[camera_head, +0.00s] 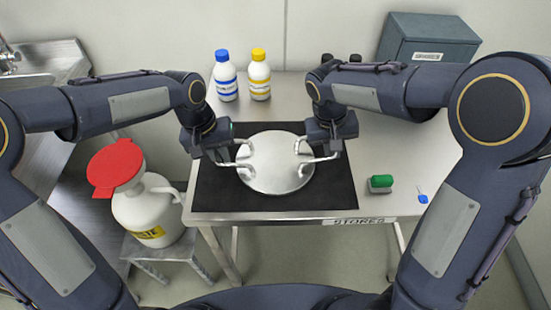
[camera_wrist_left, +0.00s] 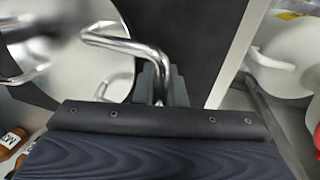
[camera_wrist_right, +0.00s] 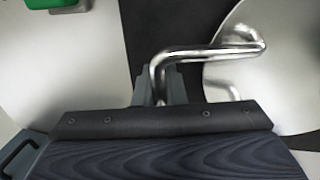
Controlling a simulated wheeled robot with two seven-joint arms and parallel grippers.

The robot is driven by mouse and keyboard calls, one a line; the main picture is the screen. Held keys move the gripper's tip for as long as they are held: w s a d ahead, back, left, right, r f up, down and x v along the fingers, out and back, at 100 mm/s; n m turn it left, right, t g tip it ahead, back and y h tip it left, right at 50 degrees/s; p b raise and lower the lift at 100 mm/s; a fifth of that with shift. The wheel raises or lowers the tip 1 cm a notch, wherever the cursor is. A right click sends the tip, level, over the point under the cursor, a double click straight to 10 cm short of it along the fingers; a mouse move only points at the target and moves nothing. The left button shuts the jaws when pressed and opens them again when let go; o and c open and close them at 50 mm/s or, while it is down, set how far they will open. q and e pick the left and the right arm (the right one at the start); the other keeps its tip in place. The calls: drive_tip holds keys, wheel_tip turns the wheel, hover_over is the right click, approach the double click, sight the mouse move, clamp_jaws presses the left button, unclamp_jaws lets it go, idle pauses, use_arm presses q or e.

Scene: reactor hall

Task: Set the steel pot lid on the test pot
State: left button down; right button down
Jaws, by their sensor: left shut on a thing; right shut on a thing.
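The round steel lid (camera_head: 275,165) is over the black mat in the middle of the table, with a bent metal handle on each side. My left gripper (camera_head: 224,155) is shut on its left handle (camera_wrist_left: 125,43). My right gripper (camera_head: 323,150) is shut on its right handle (camera_wrist_right: 200,55). The lid also shows in the left wrist view (camera_wrist_left: 62,65) and in the right wrist view (camera_wrist_right: 275,85). It looks about level. I cannot make out the test pot apart from the lid, nor any gap beneath it.
A white jug (camera_head: 147,212) with a red funnel (camera_head: 116,167) stands on a low stool at left. A blue-capped bottle (camera_head: 225,78) and a yellow-capped bottle (camera_head: 259,76) stand behind. A dark box (camera_head: 425,38) is at back right. A green item (camera_head: 381,182) lies right of the mat (camera_head: 225,200).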

use_arm(q)
drive_tip(key=shift+w+r, duration=0.1)
drive_tip(key=shift+r, duration=0.05)
use_arm(e)
drive_tip(key=shift+w+r, duration=0.1)
drive_tip(key=shift+r, duration=0.05)
